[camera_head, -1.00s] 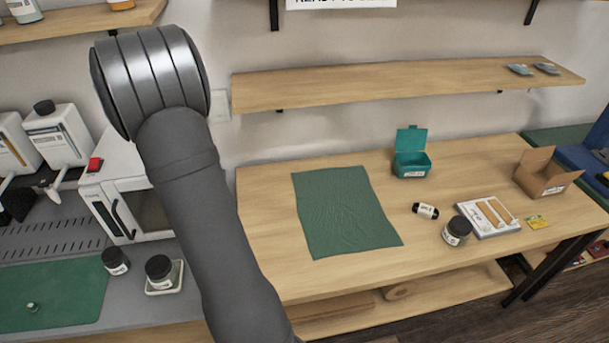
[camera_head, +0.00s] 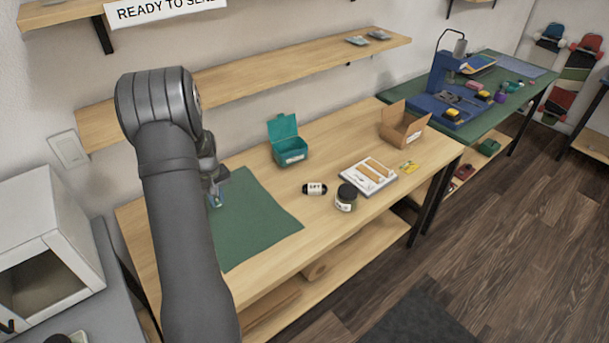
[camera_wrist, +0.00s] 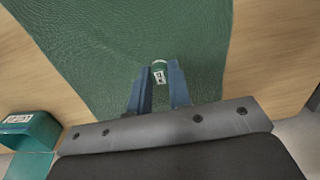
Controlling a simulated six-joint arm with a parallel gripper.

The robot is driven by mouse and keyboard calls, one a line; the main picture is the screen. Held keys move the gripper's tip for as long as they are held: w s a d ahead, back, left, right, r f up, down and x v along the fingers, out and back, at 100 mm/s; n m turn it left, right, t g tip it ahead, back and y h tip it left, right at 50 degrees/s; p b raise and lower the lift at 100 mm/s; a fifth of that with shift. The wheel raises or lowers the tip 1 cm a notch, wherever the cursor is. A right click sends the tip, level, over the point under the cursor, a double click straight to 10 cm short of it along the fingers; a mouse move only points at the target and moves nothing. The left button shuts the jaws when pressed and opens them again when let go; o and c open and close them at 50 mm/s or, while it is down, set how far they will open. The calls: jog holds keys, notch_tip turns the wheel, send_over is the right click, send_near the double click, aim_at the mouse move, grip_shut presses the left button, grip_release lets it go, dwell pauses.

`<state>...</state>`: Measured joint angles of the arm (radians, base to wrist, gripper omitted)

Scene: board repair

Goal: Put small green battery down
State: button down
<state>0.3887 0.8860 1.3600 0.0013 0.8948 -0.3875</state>
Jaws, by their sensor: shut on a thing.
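The small green battery (camera_wrist: 159,76) sits between my gripper's fingers in the wrist view, with a white label and a pale top rim showing. My gripper (camera_wrist: 158,84) is shut on it. In the head view my gripper (camera_head: 216,196) is over the left part of the green mat (camera_head: 258,228), partly hidden by my arm. The mat fills the wrist view (camera_wrist: 100,45) behind the fingers. I cannot tell whether the battery touches the mat.
A teal open-lidded box (camera_head: 289,150) stands behind the mat. To the right are a black-and-white cylinder (camera_head: 314,188), a dark-lidded jar (camera_head: 346,198), a white tray (camera_head: 347,178), a yellow card (camera_head: 409,167) and an open cardboard box (camera_head: 403,128). Most of the mat is bare.

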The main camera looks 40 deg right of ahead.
jog(key=s+d+r, duration=0.2)
jog(key=s+d, duration=0.3)
jog(key=d, duration=0.8)
jog(key=s+d+r, duration=0.2)
jog(key=s+d, duration=0.2)
jog(key=d, duration=0.8)
jog(key=s+d+r, duration=0.2)
jog(key=s+d, duration=0.3)
jog(key=d, duration=0.8)
send_over(311, 175)
notch_tip(311, 175, down, 6)
jog(key=shift+s+a+f, duration=0.1)
jog(key=shift+f, duration=2.1)
jog(key=c, duration=1.8)
grip_release()
jog(key=shift+f, duration=0.15)
jog(key=o, duration=0.5)
notch_tip(311, 175, up, 12)
jog(key=shift+r, duration=0.2)
